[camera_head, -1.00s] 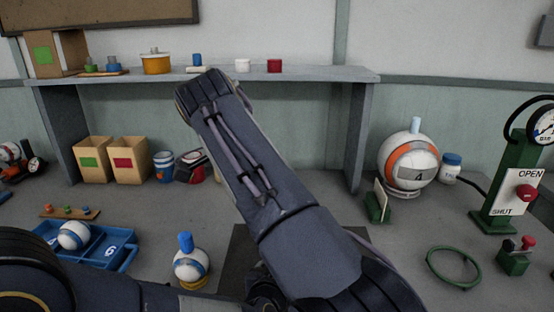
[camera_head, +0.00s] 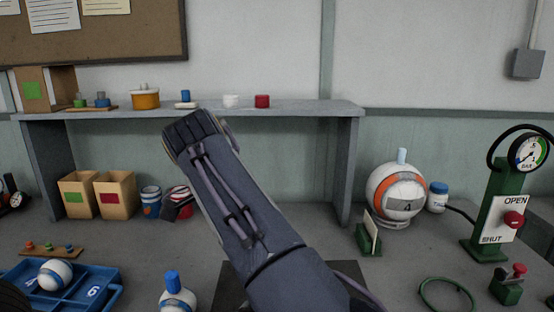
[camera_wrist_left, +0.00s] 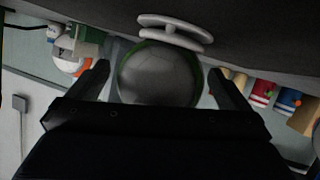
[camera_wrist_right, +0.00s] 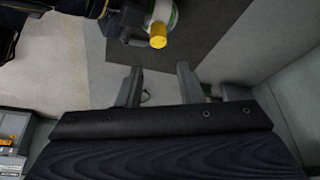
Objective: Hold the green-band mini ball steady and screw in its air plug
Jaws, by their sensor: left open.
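The green-band mini ball (camera_wrist_left: 158,88) fills the space between the fingers of my left gripper (camera_wrist_left: 158,68) in the left wrist view. It looks dark there, with a green edge, beside a pale round stand (camera_wrist_left: 175,30). The left fingers are apart; contact with the ball cannot be told. In the right wrist view the white-and-green ball (camera_wrist_right: 168,10) is at the top, with a yellow cylindrical piece (camera_wrist_right: 158,36) on it, perhaps the plug. My right gripper (camera_wrist_right: 158,70) is open and empty, apart from the ball. In the head view my arm hides the ball and both grippers.
A blue-plugged ball (camera_head: 177,300) stands at the bottom, right of a blue tray (camera_head: 110,272) holding another ball. A shelf (camera_head: 300,107) carries several small parts. At the right are an orange-band ball (camera_head: 385,180), a green gauge stand (camera_head: 495,190) and a green ring (camera_head: 425,295).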

